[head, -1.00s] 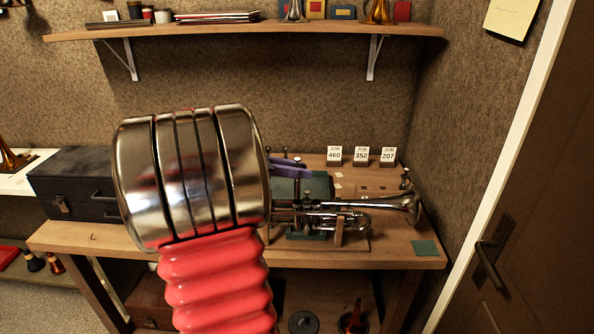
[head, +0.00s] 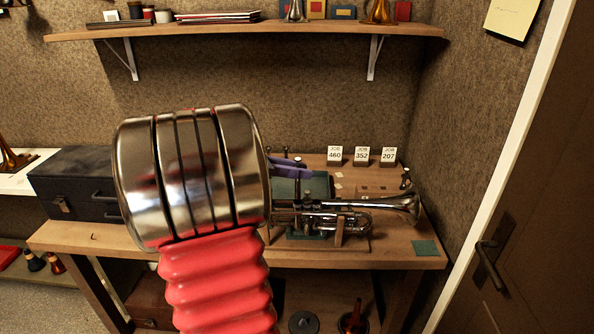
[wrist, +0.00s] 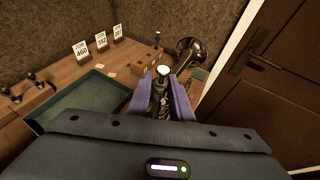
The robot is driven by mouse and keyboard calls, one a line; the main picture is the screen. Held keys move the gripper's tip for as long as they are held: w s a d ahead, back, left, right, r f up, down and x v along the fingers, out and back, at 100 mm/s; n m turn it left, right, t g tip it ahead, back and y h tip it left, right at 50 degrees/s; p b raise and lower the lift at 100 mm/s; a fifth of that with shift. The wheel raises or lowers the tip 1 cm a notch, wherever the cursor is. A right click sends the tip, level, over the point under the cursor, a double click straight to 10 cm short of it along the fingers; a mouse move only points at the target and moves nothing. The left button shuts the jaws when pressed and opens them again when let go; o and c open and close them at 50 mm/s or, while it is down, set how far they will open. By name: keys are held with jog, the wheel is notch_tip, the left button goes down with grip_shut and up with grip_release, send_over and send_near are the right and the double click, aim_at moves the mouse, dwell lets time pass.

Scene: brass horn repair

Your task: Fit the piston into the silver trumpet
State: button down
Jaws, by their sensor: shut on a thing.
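The silver trumpet (head: 372,204) lies on its side-facing stand on the bench, bell to the right. Its bell (wrist: 189,50) also shows in the wrist view, beyond my gripper. My gripper (wrist: 166,90) has purple fingers shut on the piston (wrist: 162,71), whose pale round cap stands up between them. In the head view my arm hides most of the gripper; a purple finger (head: 287,163) shows above the trumpet's valve area. The piston's lower end is hidden in the wrist view, so I cannot tell whether it is inside a valve casing.
A green-lined tray (wrist: 42,119) lies left of my gripper in the wrist view. Job cards 460 (head: 334,154), 352 (head: 361,154) and 207 (head: 388,155) stand at the bench's back. A dark case (head: 75,182) is at left, a green pad (head: 425,248) at the right front.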

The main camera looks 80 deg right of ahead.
aim_at(297, 198)
jog(key=shift+f, duration=2)
dwell(0.9)
jog(key=shift+r, duration=1.1)
jog(key=shift+r, duration=0.3)
jog(key=shift+r, duration=0.3)
jog(key=shift+f, duration=2)
dwell(1.4)
